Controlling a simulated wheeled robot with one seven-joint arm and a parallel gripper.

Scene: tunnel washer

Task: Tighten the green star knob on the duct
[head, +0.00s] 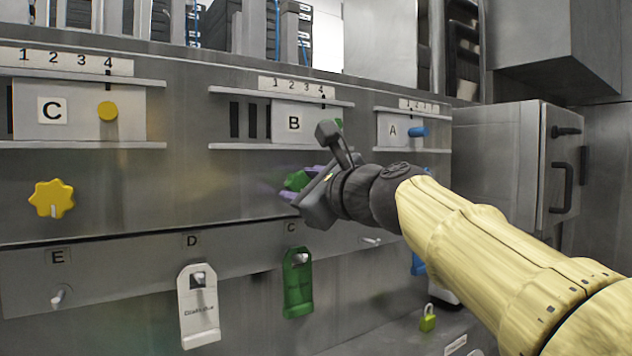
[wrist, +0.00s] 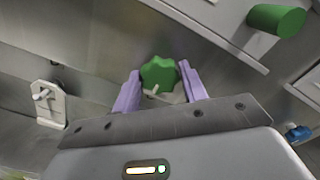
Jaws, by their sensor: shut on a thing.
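The green star knob (head: 297,180) sits on the grey duct panel below the slide plate marked B. It is partly hidden by my gripper (head: 302,185) in the head view. In the wrist view the knob (wrist: 157,73) lies between the two purple fingers of my gripper (wrist: 160,82), with a pale pointer at its lower edge. My gripper is shut on the knob, one finger on each side.
A yellow star knob (head: 52,199) is at the left. Slide plates C (head: 60,112), B (head: 294,123) and A (head: 392,129) jut out above. White tag D (head: 198,310) and green tag C (head: 297,285) hang below. A door (head: 520,160) stands at the right.

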